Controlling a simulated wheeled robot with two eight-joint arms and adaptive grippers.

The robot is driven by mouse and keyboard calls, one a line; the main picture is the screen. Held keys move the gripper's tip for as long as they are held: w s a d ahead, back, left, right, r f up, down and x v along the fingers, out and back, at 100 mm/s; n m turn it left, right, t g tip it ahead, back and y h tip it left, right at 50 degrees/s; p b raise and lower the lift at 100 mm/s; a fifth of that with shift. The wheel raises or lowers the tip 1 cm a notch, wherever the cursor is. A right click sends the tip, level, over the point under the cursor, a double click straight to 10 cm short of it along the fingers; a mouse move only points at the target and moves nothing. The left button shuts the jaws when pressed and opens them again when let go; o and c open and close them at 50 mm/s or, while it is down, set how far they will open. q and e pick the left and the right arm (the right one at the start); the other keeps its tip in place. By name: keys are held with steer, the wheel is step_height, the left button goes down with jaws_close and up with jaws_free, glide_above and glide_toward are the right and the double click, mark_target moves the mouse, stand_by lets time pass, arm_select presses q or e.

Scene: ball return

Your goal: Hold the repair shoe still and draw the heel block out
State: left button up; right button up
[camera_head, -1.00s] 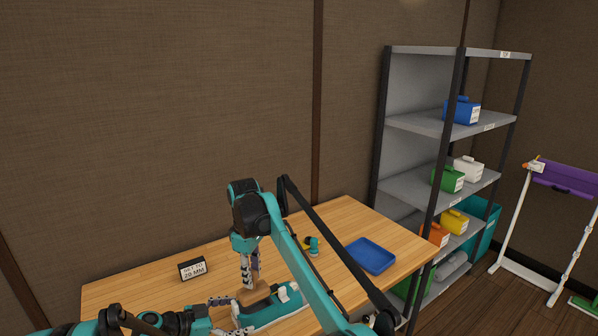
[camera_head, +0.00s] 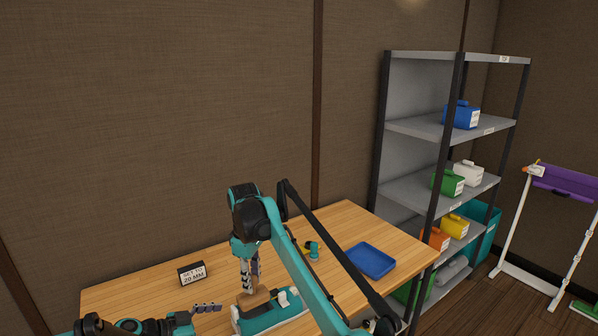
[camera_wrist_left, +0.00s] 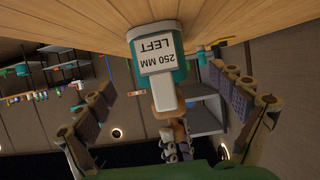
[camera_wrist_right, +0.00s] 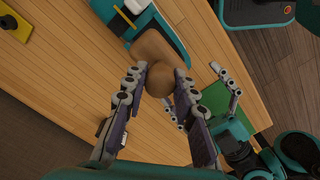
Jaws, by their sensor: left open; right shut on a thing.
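The repair shoe (camera_head: 272,316) lies on the table with a teal body and a brown upper part; in the right wrist view its teal body (camera_wrist_right: 170,28) is at the top. The brown, rounded heel block (camera_wrist_right: 160,83) is at its end and seems to touch the longer brown part (camera_wrist_right: 157,46). My right gripper (camera_head: 248,282) points down and is shut on the heel block. My left gripper (camera_head: 207,308) is open and empty, left of the shoe and apart from it. In the left wrist view, a teal end (camera_wrist_left: 155,50) labelled "250 MM LEFT" lies ahead of its spread fingers.
A small sign (camera_head: 192,273) stands at the table's left. A small teal and yellow object (camera_head: 312,250) and an empty blue tray (camera_head: 371,259) are behind and right of the shoe. A shelf (camera_head: 440,130) with coloured containers stands beyond the table's right end.

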arm_select(q)
steer(key=shift+o, duration=0.7)
